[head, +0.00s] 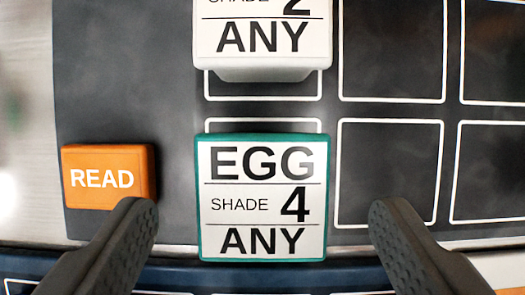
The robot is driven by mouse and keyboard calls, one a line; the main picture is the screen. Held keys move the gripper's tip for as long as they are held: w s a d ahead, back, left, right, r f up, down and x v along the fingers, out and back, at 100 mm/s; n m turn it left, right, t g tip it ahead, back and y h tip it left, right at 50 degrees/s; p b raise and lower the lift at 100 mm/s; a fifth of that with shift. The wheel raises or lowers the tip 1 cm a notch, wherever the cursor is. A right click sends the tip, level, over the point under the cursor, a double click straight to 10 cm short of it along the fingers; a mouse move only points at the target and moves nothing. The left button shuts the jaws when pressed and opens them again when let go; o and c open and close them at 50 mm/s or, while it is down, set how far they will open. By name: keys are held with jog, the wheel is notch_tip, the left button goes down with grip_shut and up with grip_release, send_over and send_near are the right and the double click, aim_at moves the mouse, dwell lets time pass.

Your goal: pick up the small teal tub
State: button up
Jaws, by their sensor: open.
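The small teal tub (263,197) stands in the lower middle of the head view, seen from above. Its white top label reads EGG, SHADE 4, ANY, with a teal rim around it. It sits over a white-outlined cell of the dark mat. My gripper (260,210) is open, with one dark finger at the lower left and one at the lower right. The tub appears between the fingers in the picture, with a gap on each side. I cannot tell the height of the fingers above it.
A white tub (265,40) labelled SHADE 2, ANY stands just above the teal one, partly cut off. An orange block (108,177) marked READ lies at the left, near my left finger. Outlined cells of the dark mat (390,175) at the right are empty.

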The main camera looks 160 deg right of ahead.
aim_at(262, 202)
jog(key=shift+x, duration=2.6)
jog(key=shift+c, duration=0.5)
jog(key=c, duration=1)
